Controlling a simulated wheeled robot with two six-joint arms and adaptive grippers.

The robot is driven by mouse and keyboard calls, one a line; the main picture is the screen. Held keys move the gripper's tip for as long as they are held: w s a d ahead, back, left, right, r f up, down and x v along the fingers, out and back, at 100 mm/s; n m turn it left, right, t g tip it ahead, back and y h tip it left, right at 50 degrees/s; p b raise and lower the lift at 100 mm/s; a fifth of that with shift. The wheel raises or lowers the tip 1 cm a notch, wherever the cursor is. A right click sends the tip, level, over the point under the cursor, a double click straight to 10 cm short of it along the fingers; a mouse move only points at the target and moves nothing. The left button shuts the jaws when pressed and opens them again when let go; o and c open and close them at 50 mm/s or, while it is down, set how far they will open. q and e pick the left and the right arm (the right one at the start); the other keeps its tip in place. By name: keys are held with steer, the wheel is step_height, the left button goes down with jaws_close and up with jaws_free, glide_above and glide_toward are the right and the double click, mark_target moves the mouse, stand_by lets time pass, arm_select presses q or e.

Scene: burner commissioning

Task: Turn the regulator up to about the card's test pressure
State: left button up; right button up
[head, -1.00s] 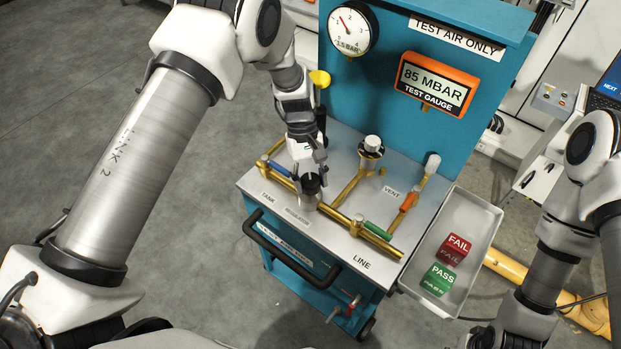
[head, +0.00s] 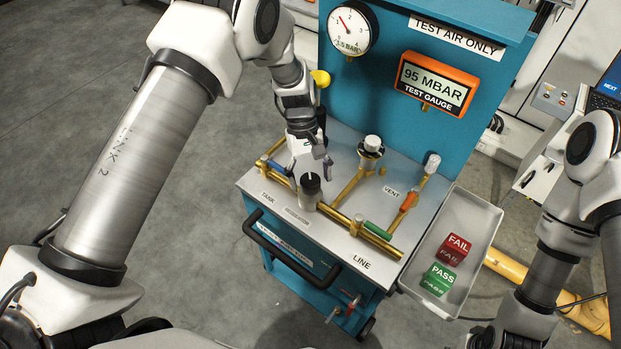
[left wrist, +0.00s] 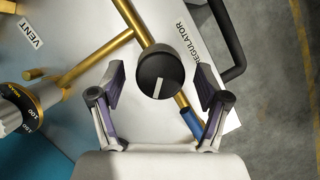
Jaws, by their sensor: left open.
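The regulator is a black knob (head: 310,184) with a white pointer line, standing on the brass pipe by the REGULATOR label. In the left wrist view the knob (left wrist: 160,75) sits between and ahead of the spread fingers, touching neither. My left gripper (head: 310,170) is open just behind and above the knob; in the left wrist view its fingers (left wrist: 160,88) are wide apart. The orange test gauge (head: 434,84) reads 95 MBAR. The round dial (head: 349,28) carries a needle and a 3.5 BAR marking. My right arm is at the right edge; its gripper is not visible. No card is identifiable.
A blue-handled valve (head: 278,168), a green-handled valve (head: 377,230) and an orange-handled valve (head: 408,202) sit on the brass pipes. A grey tray (head: 475,213) holds a red FAIL block (head: 456,249) and a green PASS block (head: 438,279). A black handle (head: 288,258) runs along the front.

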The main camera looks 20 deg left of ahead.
arm_select(q)
steer(key=v, duration=1.1)
